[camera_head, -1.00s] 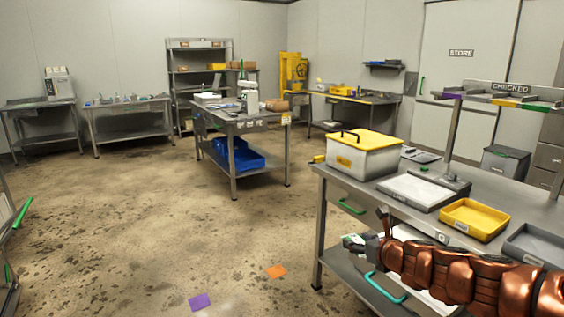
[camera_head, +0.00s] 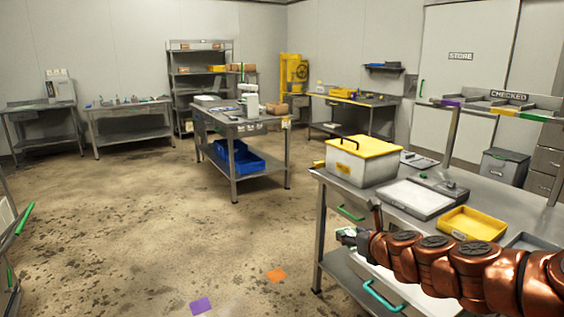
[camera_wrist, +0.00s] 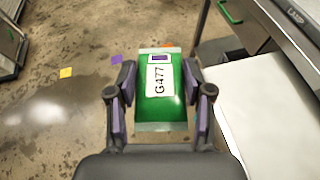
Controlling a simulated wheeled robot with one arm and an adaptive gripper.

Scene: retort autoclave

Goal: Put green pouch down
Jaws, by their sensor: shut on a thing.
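In the wrist view a green pouch (camera_wrist: 161,108) with a white label reading "G477" sits between the two fingers of my gripper (camera_wrist: 161,92). My gripper is shut on the pouch and holds it over the floor, beside the table. In the head view my gripper (camera_head: 345,236) is at the end of the copper arm, left of the near table's front. The pouch is too small there to make out clearly.
The near steel table (camera_head: 335,185) carries a white box with a yellow lid (camera_head: 362,158), a white-topped tray (camera_head: 414,197) and a yellow tray (camera_head: 472,223). A white surface (camera_wrist: 270,120) lies right of the gripper. Orange (camera_head: 277,275) and purple (camera_head: 200,305) patches mark the floor.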

